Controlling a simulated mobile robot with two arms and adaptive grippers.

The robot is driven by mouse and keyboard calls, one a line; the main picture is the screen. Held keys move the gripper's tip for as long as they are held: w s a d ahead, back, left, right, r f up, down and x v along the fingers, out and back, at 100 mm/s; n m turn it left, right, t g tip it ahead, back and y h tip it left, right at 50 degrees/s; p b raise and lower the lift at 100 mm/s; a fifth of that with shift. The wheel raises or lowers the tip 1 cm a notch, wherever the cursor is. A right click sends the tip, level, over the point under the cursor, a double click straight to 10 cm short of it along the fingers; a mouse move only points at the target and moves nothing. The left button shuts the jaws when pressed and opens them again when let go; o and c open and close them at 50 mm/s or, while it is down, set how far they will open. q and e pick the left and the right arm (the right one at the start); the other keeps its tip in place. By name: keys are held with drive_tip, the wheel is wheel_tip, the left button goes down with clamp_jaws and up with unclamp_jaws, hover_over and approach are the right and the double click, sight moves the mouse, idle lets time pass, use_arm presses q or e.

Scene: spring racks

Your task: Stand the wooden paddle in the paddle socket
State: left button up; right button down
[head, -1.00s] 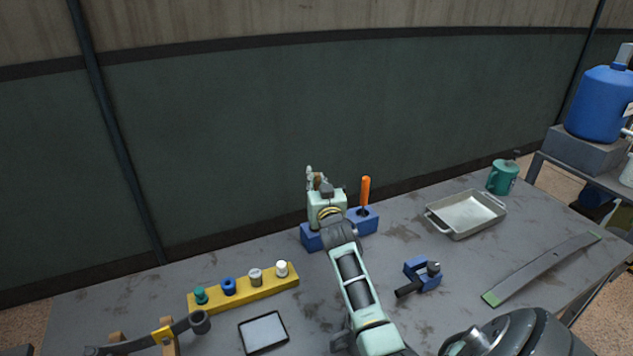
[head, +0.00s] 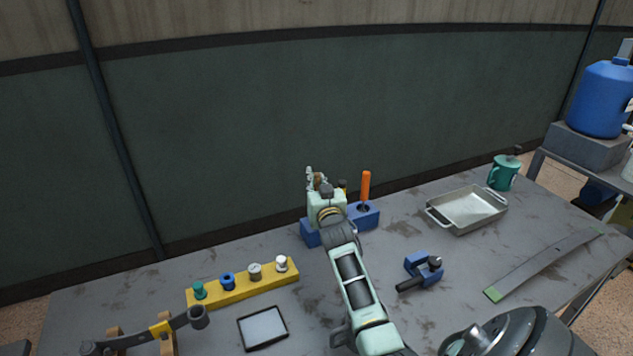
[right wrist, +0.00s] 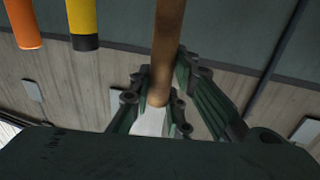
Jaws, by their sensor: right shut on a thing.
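My right gripper (head: 314,182) is over the left part of a blue rack (head: 368,220) at the back of the table. In the right wrist view my right gripper (right wrist: 158,98) is shut around the brown wooden paddle (right wrist: 168,45). In the head view only a small brown bit of the paddle shows between the fingers. The gripper and wrist hide the left part of the rack, so I cannot tell whether the paddle is seated in a socket. My left gripper is not in view.
An orange-handled tool (head: 365,187) stands in the rack, right of my gripper. A yellow and black handle (right wrist: 84,22) is closer to the paddle. A yellow rack (head: 240,289), a black-rimmed tray (head: 285,334), a blue clamp (head: 424,268) and a metal pan (head: 466,227) stand around.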

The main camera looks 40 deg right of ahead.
drive_tip(key=shift+f, duration=0.3)
drive_tip(key=c, duration=1.6)
unclamp_jaws()
drive_tip(key=shift+o, duration=0.2)
drive_tip(key=shift+s+a, duration=0.1)
drive_tip(key=v, duration=1.1)
drive_tip(key=shift+s+a, duration=0.2)
drive_tip(key=shift+s, duration=0.2)
